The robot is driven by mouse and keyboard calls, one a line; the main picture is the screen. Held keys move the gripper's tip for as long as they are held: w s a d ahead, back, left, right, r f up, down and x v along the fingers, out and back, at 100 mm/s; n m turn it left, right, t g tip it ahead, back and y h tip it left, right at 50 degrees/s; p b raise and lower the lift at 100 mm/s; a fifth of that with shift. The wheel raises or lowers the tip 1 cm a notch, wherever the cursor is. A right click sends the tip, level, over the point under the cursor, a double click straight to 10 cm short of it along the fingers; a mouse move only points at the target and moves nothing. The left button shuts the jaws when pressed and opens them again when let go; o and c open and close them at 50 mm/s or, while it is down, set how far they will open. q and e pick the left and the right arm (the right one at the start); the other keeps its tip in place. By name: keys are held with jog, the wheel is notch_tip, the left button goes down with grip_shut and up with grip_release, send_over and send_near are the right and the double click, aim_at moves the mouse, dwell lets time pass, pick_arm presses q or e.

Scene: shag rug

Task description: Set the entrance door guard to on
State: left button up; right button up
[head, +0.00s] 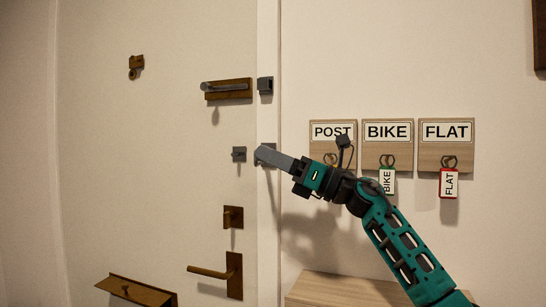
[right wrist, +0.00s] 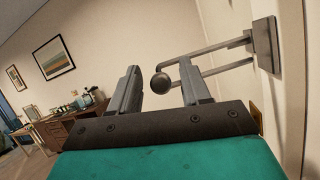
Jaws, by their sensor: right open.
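The door guard's small grey stud plate (head: 239,154) is on the white door, near its right edge. In the right wrist view the guard's grey bar (right wrist: 215,55) sticks out from a square plate (right wrist: 265,44), with a round ball (right wrist: 160,84) at its far end. My right gripper (head: 268,154) is at the door frame, just right of the stud plate, and hides most of the bar in the head view. In the right wrist view its fingers (right wrist: 160,68) are apart, with the ball showing in the gap. I cannot tell whether they touch the bar. My left gripper is not in view.
A slide bolt (head: 228,89) and its keeper (head: 265,85) are above the guard. A lock (head: 233,217) and lever handle (head: 215,272) are below. Key boards (head: 387,146) hang on the right wall, behind my right arm. A wooden top (head: 330,290) is low in front.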

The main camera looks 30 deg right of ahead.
grip_shut()
dwell(0.4)
